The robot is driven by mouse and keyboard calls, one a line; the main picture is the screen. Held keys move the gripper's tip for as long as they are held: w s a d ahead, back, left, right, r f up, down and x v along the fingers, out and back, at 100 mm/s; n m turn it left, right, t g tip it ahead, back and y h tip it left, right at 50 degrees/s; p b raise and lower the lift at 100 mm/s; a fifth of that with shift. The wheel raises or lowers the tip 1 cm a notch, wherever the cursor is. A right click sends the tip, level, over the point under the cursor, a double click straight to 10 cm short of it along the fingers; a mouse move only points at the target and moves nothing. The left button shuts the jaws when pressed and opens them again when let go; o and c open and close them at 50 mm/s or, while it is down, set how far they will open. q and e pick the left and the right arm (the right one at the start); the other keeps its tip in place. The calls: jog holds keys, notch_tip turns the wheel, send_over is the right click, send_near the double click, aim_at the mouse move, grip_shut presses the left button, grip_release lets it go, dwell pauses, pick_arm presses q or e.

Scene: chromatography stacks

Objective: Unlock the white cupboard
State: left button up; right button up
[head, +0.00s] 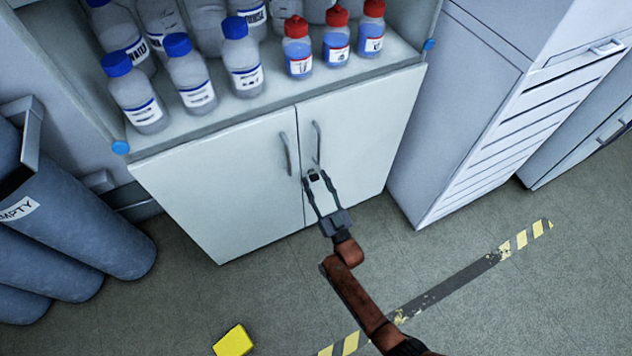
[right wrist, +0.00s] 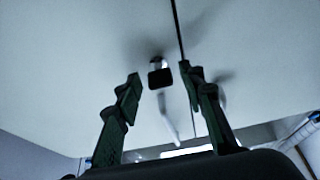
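The white cupboard (head: 226,189) stands ahead with its two lower doors shut and a vertical metal handle on each side of the seam. A small black piece, looking like a key head (head: 314,177), sits just below the right door's handle. In the right wrist view the black piece (right wrist: 160,78) shows in front of a small silver fitting on the door, left of the seam. My right gripper (head: 317,182) is open, with its fingertips on either side of the black piece. In the right wrist view a gap shows on both sides of it. My left gripper is out of view.
Blue-capped bottles (head: 190,75) and red-capped bottles (head: 336,40) stand on the open shelf above. Blue-grey cylinders (head: 70,220) stand at left, a drawer cabinet (head: 480,140) at right. A yellow block (head: 233,341) lies on the otherwise open floor.

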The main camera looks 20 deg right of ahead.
grip_shut()
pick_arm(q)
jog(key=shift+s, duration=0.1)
pick_arm(e)
jog(key=shift+n+y, duration=0.4)
jog(key=shift+n, duration=0.2)
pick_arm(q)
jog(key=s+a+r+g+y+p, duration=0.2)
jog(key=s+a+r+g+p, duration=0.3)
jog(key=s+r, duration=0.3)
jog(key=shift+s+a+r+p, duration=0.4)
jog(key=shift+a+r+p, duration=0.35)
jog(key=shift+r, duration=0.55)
pick_arm(e)
jog(key=shift+d+r+n+g+y, duration=0.1)
jog(key=shift+n+g+y, duration=0.9)
jog(key=shift+n, duration=2.55)
jog(key=shift+d+r+n+g+y, duration=0.1)
jog(key=shift+n+g+y, duration=0.9)
jog(key=shift+n, duration=2.6)
jog(key=shift+d+r+n+g+y, duration=0.1)
jog(key=shift+n+g+y, duration=0.85)
jog(key=shift+n, duration=2.6)
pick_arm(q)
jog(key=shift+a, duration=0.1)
pick_arm(e)
jog(key=shift+o, duration=0.7)
grip_release()
